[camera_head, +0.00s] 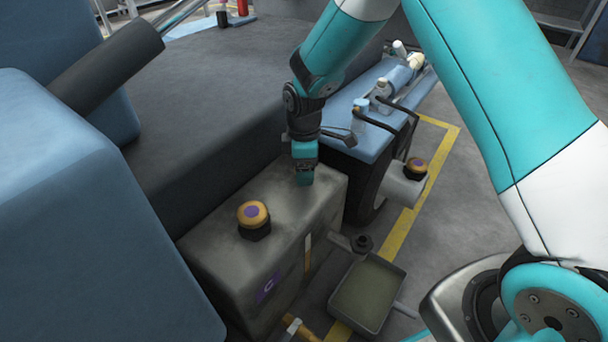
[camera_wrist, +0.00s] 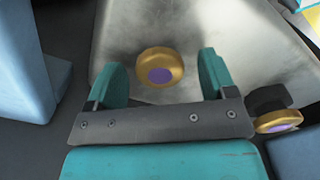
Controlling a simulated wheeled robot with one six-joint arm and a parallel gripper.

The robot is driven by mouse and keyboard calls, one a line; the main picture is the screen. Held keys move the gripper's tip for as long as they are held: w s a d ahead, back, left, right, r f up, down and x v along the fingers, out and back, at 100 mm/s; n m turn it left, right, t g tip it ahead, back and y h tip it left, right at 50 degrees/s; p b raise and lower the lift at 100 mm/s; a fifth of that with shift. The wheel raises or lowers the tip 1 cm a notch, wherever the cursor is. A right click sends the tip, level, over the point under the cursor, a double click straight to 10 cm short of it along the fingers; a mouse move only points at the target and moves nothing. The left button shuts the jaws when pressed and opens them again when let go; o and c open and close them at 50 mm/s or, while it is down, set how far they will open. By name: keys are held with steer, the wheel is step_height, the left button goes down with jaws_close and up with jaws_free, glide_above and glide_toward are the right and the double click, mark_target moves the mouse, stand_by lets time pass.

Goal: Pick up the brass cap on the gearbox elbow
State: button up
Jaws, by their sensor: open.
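A brass cap (camera_head: 416,166) with a purple top sits on a dark collar on the pale elbow pipe (camera_head: 398,190) beside the blue-topped unit. A second, similar brass cap (camera_head: 253,214) sits on the grey box. My gripper (camera_head: 304,180) points down over the far end of the grey box, left of the elbow cap and apart from both caps. In the wrist view its jaws are open and empty. One brass cap (camera_wrist: 160,68) shows between the fingers against grey metal; another (camera_wrist: 278,121) lies beyond the right finger. I cannot be sure which is which there.
The grey box (camera_head: 215,262) carries a purple label. A drain tray (camera_head: 368,295) is on the floor in front of it. The blue-topped unit (camera_head: 372,145) holds bottles and dark bent bars near my gripper. Floor with a yellow line (camera_head: 400,232) is clear to the right.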

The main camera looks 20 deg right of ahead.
steer(key=shift+r, duration=0.1)
steer(key=c, duration=1.1)
